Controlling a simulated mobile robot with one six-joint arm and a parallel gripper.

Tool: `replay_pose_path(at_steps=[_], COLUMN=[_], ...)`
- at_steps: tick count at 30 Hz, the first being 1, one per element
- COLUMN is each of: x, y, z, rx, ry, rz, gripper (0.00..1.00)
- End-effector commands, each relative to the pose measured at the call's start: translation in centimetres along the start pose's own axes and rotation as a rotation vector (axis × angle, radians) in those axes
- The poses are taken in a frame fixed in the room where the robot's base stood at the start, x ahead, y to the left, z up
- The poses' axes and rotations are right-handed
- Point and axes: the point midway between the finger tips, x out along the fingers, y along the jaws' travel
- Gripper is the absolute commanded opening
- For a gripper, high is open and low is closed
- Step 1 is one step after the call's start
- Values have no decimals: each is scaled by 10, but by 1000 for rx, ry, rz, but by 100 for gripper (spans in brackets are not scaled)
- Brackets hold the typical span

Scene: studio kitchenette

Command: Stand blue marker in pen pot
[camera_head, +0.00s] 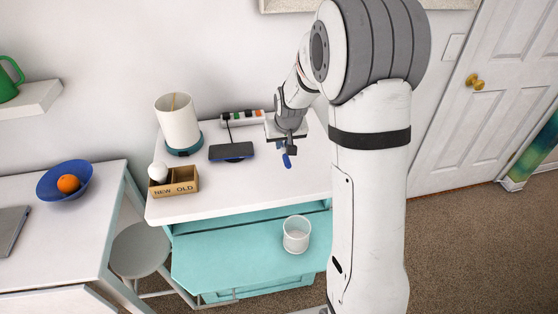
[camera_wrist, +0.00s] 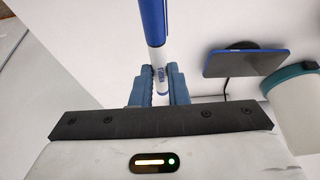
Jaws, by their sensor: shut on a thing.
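The blue marker (camera_head: 287,160) hangs below my gripper (camera_head: 286,148) in the head view, above the white desktop. In the wrist view the marker (camera_wrist: 153,28) has a blue end and a white barrel with blue print. The two blue fingers of my gripper (camera_wrist: 158,88) are shut on its white barrel. A clear, pale cup (camera_head: 296,235), which looks like the pen pot, stands on the turquoise lower surface in front of the desktop. It looks empty, and my gripper is above and behind it.
On the white desktop (camera_head: 250,190) are a phone on a stand (camera_head: 232,152), a white cylinder with a teal base (camera_head: 178,124), a power strip (camera_head: 240,117) and a wooden NEW/OLD box (camera_head: 176,182) with a white ball. The desktop's front middle is clear. The turquoise surface (camera_head: 225,266) has free room left of the cup.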

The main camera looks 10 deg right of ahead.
Motion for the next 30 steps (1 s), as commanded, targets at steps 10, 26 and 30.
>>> replay_pose_path(at_steps=[10, 26, 30], x=[43, 72, 74], y=[-3, -4, -4], z=[18, 29, 30], rx=[-6, -7, -7], ry=[-2, 1, 1], rz=[-2, -3, -3], gripper=[0, 0, 17])
